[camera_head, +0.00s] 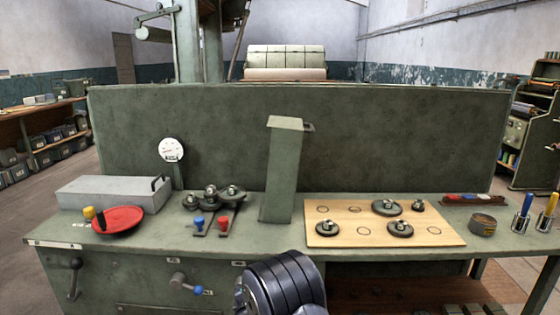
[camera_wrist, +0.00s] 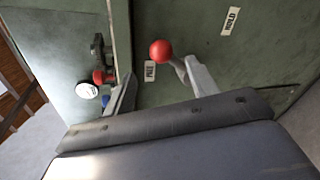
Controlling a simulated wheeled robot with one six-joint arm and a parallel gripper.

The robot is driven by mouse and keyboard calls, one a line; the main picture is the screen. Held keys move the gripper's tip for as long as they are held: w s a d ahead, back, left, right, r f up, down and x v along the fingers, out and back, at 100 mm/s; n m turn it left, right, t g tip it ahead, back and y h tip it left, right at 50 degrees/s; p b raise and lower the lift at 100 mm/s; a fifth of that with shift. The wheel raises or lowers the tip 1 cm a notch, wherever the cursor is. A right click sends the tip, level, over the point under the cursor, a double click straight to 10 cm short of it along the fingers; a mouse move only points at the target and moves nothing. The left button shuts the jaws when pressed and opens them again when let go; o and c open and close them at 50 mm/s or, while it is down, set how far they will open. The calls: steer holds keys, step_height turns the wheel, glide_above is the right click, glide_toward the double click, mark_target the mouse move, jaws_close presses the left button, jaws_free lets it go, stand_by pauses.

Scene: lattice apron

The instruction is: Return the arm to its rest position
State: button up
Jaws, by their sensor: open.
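My dark ribbed arm (camera_head: 280,285) rises from the bottom middle of the head view, in front of the bench. My gripper (camera_wrist: 160,68) shows in the wrist view with its two grey fingers spread apart. Between and beyond the fingertips is a red ball knob (camera_wrist: 161,50) on a short grey lever. The lever lies close to the right finger; I cannot tell if they touch. Nothing is visibly held. The gripper itself does not show clearly in the head view.
The green bench (camera_head: 240,237) carries a red dish (camera_head: 118,219), a grey box (camera_head: 113,192), a wooden board (camera_head: 440,238) with dark discs, a tin (camera_head: 482,225) and an upright green post (camera_head: 283,175). A blue-knobbed lever (camera_head: 198,290) sticks out of its front.

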steer(key=x, duration=0.3)
steer(key=b+x, duration=0.1)
steer(key=x, duration=0.3)
steer(key=shift+w+d+f, duration=0.15)
steer(key=shift+w+f, duration=0.1)
steer(key=shift+f, duration=0.05)
steer(key=d+m+b, duration=0.1)
steer(key=b, duration=0.2)
steer(key=shift+s+f, duration=0.1)
steer(key=shift+f, duration=0.25)
steer(key=shift+d+f+m+b, duration=0.1)
steer(key=shift+m+b, duration=0.3)
steer(key=shift+b, duration=0.35)
steer(key=shift+d, duration=0.1)
steer(key=shift+s+y, duration=0.1)
steer(key=shift+y, duration=0.3)
